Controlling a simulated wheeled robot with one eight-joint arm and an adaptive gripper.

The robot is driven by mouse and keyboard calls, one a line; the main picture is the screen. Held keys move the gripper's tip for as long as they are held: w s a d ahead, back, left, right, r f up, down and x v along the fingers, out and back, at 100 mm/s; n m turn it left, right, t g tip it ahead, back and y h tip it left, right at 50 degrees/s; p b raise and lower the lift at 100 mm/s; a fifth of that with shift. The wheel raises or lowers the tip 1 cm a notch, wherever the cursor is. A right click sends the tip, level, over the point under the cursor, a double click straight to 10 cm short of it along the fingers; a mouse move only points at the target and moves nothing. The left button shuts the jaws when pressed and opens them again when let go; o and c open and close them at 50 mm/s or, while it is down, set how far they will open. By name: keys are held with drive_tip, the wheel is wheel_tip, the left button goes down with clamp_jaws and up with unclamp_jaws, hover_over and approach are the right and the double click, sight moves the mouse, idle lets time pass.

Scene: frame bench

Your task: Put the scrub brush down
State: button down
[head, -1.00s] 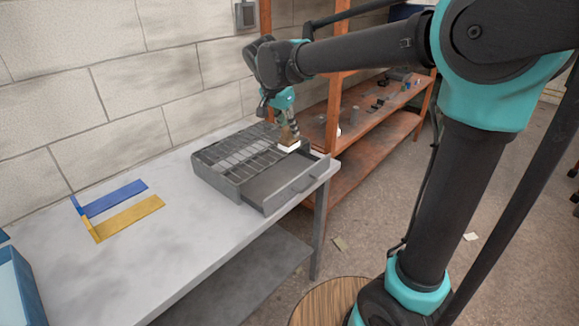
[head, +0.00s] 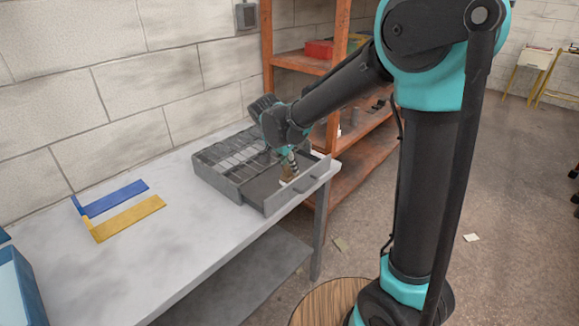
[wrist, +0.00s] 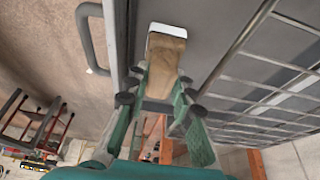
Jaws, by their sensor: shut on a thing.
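The scrub brush (head: 288,173) has a tan wooden body and a white bristle end. My gripper (head: 290,158) is shut on it and points down over the pulled-out drawer (head: 262,190) of a grey unit on the bench. In the wrist view my gripper (wrist: 160,84) has its green fingers on both sides of the brush (wrist: 167,52), with the white end beyond the fingertips. The brush is within the drawer's outline, near its front wall. I cannot tell whether the bristles touch the drawer floor.
A wire grid (head: 228,154) covers the rear of the grey unit. The drawer front has a handle (wrist: 88,40). Blue (head: 113,199) and yellow (head: 128,217) strips lie on the bench (head: 175,240), with bare surface around them. An orange shelf (head: 362,142) stands behind.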

drive_tip(key=shift+f, duration=0.1)
drive_tip(key=c, duration=1.6)
unclamp_jaws()
drive_tip(key=v, duration=1.2)
drive_tip(key=s+d+f+n+y, duration=0.15)
drive_tip(key=d+f, duration=0.25)
drive_tip(key=d, duration=0.4)
drive_tip(key=s+d+f+n, duration=0.2)
drive_tip(key=s+d+f, duration=0.15)
drive_tip(key=d, duration=0.35)
drive_tip(key=s+d+f+n, duration=0.1)
drive_tip(key=s+d+f, duration=0.2)
drive_tip(key=d, duration=0.1)
drive_tip(key=s+d+f+n+y, duration=0.1)
drive_tip(key=s+d+f, duration=0.2)
drive_tip(key=s+f, duration=0.1)
drive_tip(key=s+d+f+n, duration=0.2)
drive_tip(key=s+d+f, duration=0.1)
drive_tip(key=d, duration=0.1)
drive_tip(key=shift+s+d+f+t, duration=0.3)
drive_tip(key=shift+s+f+t, duration=0.1)
